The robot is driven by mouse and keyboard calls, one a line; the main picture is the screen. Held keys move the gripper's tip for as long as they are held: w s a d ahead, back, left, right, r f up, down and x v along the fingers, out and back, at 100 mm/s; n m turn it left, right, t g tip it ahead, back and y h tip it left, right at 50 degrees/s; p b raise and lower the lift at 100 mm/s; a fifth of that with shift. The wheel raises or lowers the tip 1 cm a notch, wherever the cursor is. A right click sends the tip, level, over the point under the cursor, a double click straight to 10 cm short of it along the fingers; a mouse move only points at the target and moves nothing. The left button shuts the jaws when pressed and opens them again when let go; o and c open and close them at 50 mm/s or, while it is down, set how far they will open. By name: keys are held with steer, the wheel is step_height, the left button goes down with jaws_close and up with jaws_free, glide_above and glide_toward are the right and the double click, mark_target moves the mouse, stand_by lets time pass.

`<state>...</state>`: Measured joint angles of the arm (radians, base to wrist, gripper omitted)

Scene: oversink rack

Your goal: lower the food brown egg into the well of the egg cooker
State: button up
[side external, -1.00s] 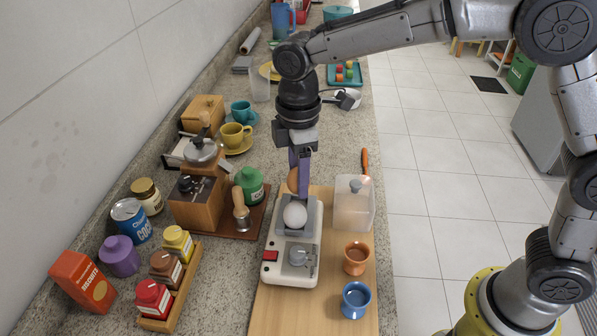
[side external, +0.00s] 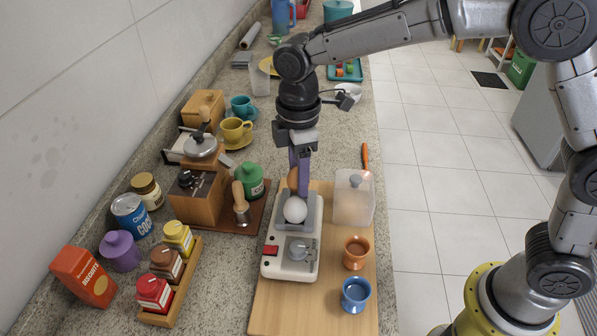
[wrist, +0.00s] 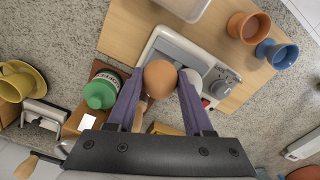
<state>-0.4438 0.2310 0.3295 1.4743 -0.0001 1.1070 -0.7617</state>
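The brown egg (wrist: 160,78) is between the two fingertips of my gripper (wrist: 160,86) in the wrist view, and the fingers appear closed on its sides. In the side view the brown egg (side external: 292,178) shows partly beside the purple finger, at the far end of the egg cooker (side external: 278,247). A white egg (side external: 296,210) sits in the grey tray of the cooker, close to the held egg. The well under the brown egg is hidden by the white egg and the fingers. I cannot tell whether the brown egg touches the cooker.
The cooker stands on a wooden board (side external: 325,318). A clear container (side external: 354,205), an orange egg cup (side external: 356,252) and a blue egg cup (side external: 355,294) are to its right. A coffee grinder (side external: 197,200) and a green-lidded jar (side external: 250,180) are to its left.

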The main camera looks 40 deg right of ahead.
steer(key=o, duration=0.5)
step_height(320, 180, up, 14)
steer(key=s+d+r+m+t, duration=0.2)
steer(key=s+d+r, duration=0.2)
steer(key=d+r, duration=0.3)
steer(key=s+d+m+t, duration=0.1)
steer(key=s+d+m, duration=0.2)
steer(key=s+d, duration=0.45)
steer(key=s+d+f+m+t, duration=0.1)
steer(key=s+f+m, duration=0.2)
steer(key=s+f, duration=0.1)
steer(key=s+d+f+m, duration=0.2)
steer(key=s+f+m, duration=0.1)
steer(key=f, duration=0.2)
steer(key=s+d+f+m+t, duration=0.1)
steer(key=s+f+m, duration=0.1)
steer(key=s+f, duration=0.2)
steer(key=shift+s+d+f+m+t, duration=0.15)
steer(key=shift+s+f+m+t, duration=0.15)
steer(key=shift+m, duration=0.1)
